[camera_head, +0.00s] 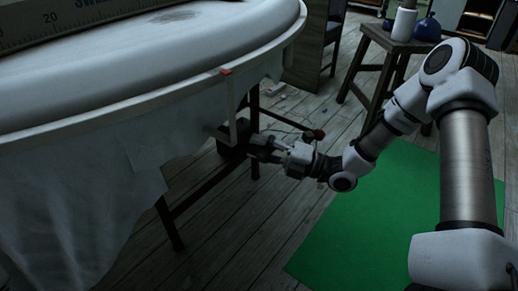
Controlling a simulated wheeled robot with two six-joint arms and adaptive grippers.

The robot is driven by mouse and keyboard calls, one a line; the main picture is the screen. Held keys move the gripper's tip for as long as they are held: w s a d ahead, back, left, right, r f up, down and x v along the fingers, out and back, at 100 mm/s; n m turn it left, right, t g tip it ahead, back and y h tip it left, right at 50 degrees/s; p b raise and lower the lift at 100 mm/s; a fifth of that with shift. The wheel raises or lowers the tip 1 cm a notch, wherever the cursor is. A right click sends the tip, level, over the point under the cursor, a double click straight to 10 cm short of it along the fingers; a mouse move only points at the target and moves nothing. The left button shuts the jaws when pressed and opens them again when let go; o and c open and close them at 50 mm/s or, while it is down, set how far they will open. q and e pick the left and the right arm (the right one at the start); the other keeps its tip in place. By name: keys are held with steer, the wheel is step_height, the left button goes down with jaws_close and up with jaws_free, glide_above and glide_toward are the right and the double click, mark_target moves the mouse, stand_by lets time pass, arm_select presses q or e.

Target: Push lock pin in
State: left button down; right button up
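My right gripper (268,147) reaches left from the right side of the view, under the rim of a large round white plaster-like piece (190,105). Its dark fingers are at a dark bracket or block (233,151) below the rim. The fingers are small and dim, so I cannot tell whether they are open or shut, or whether they touch the block. A small red piece (225,71) sits on the rim. I cannot tell which part is the lock pin. My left gripper is not in view.
Dark metal legs (170,222) stand below the round piece, and pale cloth (80,220) hangs at the left. A green mat (350,245) lies on the plank floor under my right arm. A wooden stool (390,50) holds a white bottle (404,22) and a blue one (427,28).

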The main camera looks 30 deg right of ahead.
steer(key=v, duration=0.7)
steer(key=shift+s+d, duration=0.15)
steer(key=shift+f, duration=0.2)
stand_by(0.4)
